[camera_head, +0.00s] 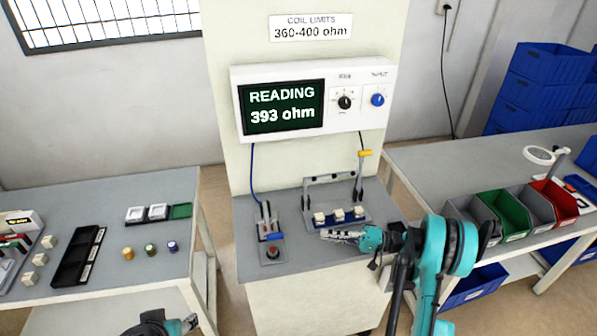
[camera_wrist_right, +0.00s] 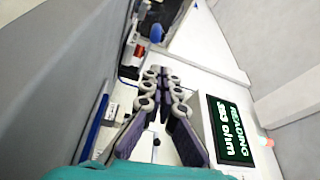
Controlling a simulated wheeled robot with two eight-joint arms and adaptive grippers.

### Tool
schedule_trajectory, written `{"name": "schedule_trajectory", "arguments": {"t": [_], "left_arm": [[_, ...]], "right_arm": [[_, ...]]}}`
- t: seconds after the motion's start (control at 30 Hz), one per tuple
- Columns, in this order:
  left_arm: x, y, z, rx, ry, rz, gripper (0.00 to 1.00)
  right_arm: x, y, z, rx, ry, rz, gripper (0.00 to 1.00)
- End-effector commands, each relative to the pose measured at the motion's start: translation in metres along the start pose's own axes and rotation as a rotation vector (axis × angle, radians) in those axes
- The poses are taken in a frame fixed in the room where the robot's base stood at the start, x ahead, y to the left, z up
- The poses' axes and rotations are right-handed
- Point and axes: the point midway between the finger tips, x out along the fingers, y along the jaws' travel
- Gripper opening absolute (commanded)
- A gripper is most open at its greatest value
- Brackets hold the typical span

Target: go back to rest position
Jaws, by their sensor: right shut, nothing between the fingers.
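My right gripper (camera_head: 328,235) is shut and empty. In the head view it hangs over the front of the middle grey bench (camera_head: 310,257), beside the row of white blocks (camera_head: 338,215). Its closed fingers also show in the right wrist view (camera_wrist_right: 157,72), pointing away from the camera.
The meter (camera_head: 312,97) above the bench reads 393 ohm. A probe stand (camera_head: 268,225) with a red button (camera_head: 273,252) stands left of the gripper. Bins in grey, green (camera_head: 507,215) and red (camera_head: 556,203) stand on the right table. The left table (camera_head: 100,190) holds a black tray (camera_head: 80,258), spools and small blocks.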

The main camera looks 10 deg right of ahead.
Motion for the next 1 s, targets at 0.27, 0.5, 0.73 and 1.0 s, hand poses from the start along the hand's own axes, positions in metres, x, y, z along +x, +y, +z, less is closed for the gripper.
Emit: {"name": "schedule_trajectory", "arguments": {"t": [0.27, 0.5, 0.73, 1.0], "left_arm": [[0.000, 0.000, 0.000, 0.000, 0.000, 0.000, 0.46], [0.000, 0.000, 0.000, 0.000, 0.000, 0.000, 0.46], [0.000, 0.000, 0.000, 0.000, 0.000, 0.000, 0.46], [0.000, 0.000, 0.000, 0.000, 0.000, 0.000, 0.46]], "right_arm": [[0.025, -0.019, -0.004, 0.031, -0.002, 0.106, 0.00], [0.072, -0.058, 0.014, 0.063, 0.007, 0.432, 0.00], [0.085, -0.086, 0.065, 0.008, 0.022, 0.749, 0.00], [0.058, -0.109, 0.138, -0.167, 0.042, 1.090, 0.00]]}}
